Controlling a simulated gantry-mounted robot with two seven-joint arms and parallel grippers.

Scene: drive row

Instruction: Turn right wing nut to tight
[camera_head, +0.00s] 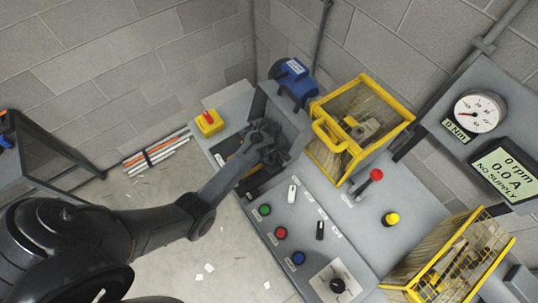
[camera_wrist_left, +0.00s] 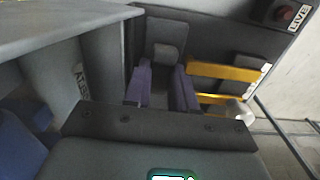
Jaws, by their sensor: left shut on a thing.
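My left gripper (camera_head: 268,146) reaches into the open grey terminal box (camera_head: 262,101) at the back of the bench. In the left wrist view its two purple-grey fingers (camera_wrist_left: 161,88) are shut on a small grey piece (camera_wrist_left: 164,52), which looks like a wing nut. The fingers hide much of it, and I cannot tell whether it is the right one or how tight it is. Brass-coloured bars (camera_wrist_left: 225,71) lie just right of the fingers. My right gripper is not in view.
A blue motor (camera_head: 293,81) and yellow cage guard (camera_head: 345,134) stand right of the box. Buttons, switches and a red-knobbed lever (camera_head: 376,175) cover the bench. The display (camera_head: 505,169) reads 0 rpm, 0.0 A, NO SUPPLY. A LIVE label (camera_wrist_left: 297,17) is beside a dark lamp.

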